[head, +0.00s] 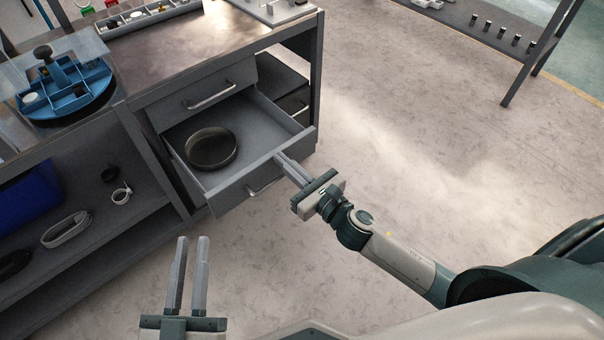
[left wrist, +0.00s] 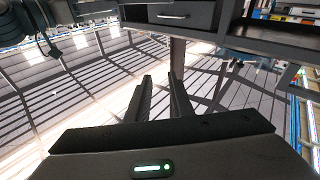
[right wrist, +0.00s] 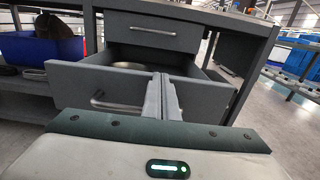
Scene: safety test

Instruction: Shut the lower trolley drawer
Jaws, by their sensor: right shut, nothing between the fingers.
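The lower drawer (head: 243,187) of the grey trolley stands pulled open below a shut upper drawer (head: 203,92). A round dark dish (head: 211,148) lies inside it. Its front panel and bar handle (right wrist: 117,104) show in the right wrist view. My left gripper (head: 193,240) is open and empty, low over the floor in front of the trolley.
Left of the drawers, open shelves hold a blue bin (head: 28,192) and a coiled cable (head: 66,229). A blue divided tray (head: 64,88) is on top. A rack (head: 490,32) stands at the upper right. The floor (head: 420,130) between is clear.

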